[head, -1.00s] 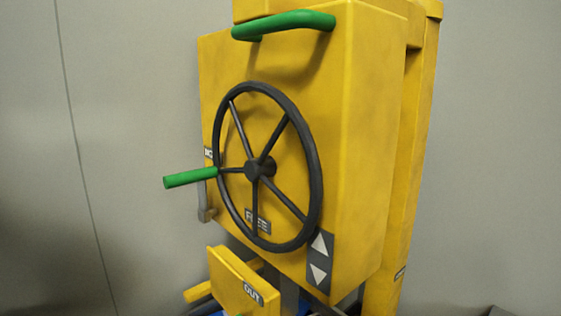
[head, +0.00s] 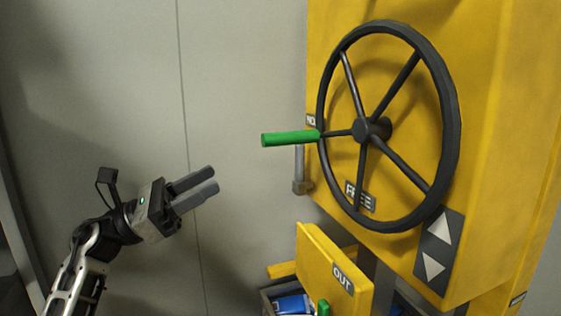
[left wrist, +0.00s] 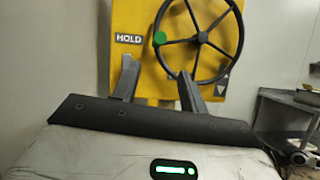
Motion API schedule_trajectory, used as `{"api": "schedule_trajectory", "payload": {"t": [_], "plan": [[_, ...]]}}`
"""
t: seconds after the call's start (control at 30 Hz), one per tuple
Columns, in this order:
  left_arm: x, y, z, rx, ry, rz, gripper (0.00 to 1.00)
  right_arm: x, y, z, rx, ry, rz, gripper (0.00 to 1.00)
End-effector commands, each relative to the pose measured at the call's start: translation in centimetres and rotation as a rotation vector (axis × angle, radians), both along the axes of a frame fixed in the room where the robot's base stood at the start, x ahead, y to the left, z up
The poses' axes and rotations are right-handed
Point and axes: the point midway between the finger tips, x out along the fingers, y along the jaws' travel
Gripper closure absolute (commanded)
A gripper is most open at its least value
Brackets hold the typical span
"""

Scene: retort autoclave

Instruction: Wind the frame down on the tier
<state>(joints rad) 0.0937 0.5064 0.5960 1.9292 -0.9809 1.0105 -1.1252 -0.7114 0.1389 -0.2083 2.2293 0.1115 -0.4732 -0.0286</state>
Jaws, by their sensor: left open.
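A black spoked handwheel (head: 452,130) stands on the front of a yellow machine housing (head: 500,110). Its green crank handle (head: 290,139) sticks out from the left side of the rim. A grey lever (head: 299,168) hangs behind the wheel's left edge, near a FREE label (head: 360,198). My left gripper (head: 214,180) is open and empty, left of and below the green handle, clear of it. In the left wrist view, the fingers (left wrist: 158,80) point at the wheel (left wrist: 238,50), with the green handle (left wrist: 160,39) beyond them and a HOLD label (left wrist: 129,38) to the left. My right gripper is not in view.
A yellow block marked OUT (head: 335,275) juts out below the wheel. A blue item (head: 291,304) lies in a bin under it. An up-and-down arrow plate (head: 437,250) is at the lower right of the housing. The space before the left wall is free.

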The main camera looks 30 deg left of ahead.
Motion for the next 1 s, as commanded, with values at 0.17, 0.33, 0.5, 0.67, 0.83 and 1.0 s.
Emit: {"api": "schedule_trajectory", "payload": {"t": [0.17, 0.33, 0.5, 0.67, 0.83, 1.0], "plan": [[0.4, 0.4, 0.9, 0.102, -0.036, 0.031, 0.57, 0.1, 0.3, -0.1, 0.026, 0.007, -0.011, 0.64], [2.0, -1.5, 2.2, 0.098, -0.036, 0.027, 0.57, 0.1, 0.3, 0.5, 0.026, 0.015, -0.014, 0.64], [4.5, -4.0, 3.7, 0.094, -0.035, 0.026, 0.57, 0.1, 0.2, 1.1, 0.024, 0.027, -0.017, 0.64], [6.7, -6.4, 5.0, 0.093, -0.034, 0.026, 0.57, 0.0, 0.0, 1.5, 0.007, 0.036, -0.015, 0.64], [8.6, -8.4, 6.0, 0.094, -0.034, 0.027, 0.57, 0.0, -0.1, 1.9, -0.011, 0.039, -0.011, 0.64], [9.8, -9.5, 6.4, 0.093, -0.032, 0.029, 0.57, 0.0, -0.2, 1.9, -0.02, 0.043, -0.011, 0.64]]}}
